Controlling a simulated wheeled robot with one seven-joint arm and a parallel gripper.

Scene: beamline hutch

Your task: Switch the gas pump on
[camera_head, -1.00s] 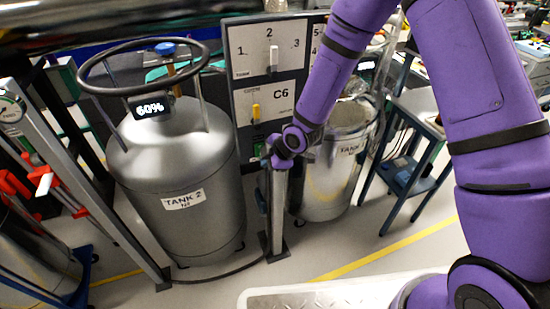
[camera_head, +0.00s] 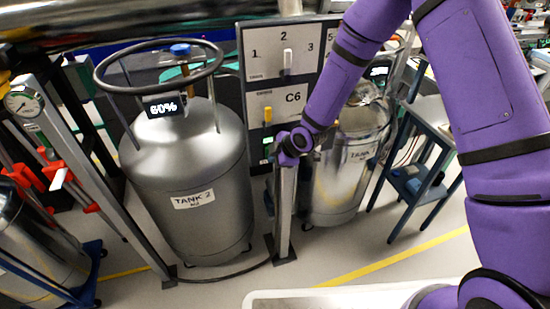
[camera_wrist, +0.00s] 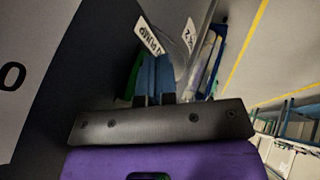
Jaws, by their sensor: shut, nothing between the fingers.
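In the wrist view, my gripper (camera_wrist: 155,72) points away from the camera with its two blue fingers shut together, nothing between them. A white tag (camera_wrist: 148,38) that seems to read PUMP is just beyond the fingertips, with a green part (camera_wrist: 135,72) to their left. Whether the fingers touch anything there is unclear. In the head view, my purple wrist is at the side of the panel, and the fingers are hidden. A small green-lit part (camera_head: 267,148) shows low on the panel, left of my wrist. Which part is the pump switch cannot be told.
The grey control panel (camera_head: 256,70) has a white 1-2-3 selector (camera_head: 287,60) and a yellow lever (camera_head: 267,115) by C6. A grey tank labelled TANK 2 (camera_head: 190,160) reads 60%. A metal post (camera_head: 285,210) stands below my wrist. A shiny tank (camera_head: 338,185) stands behind it.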

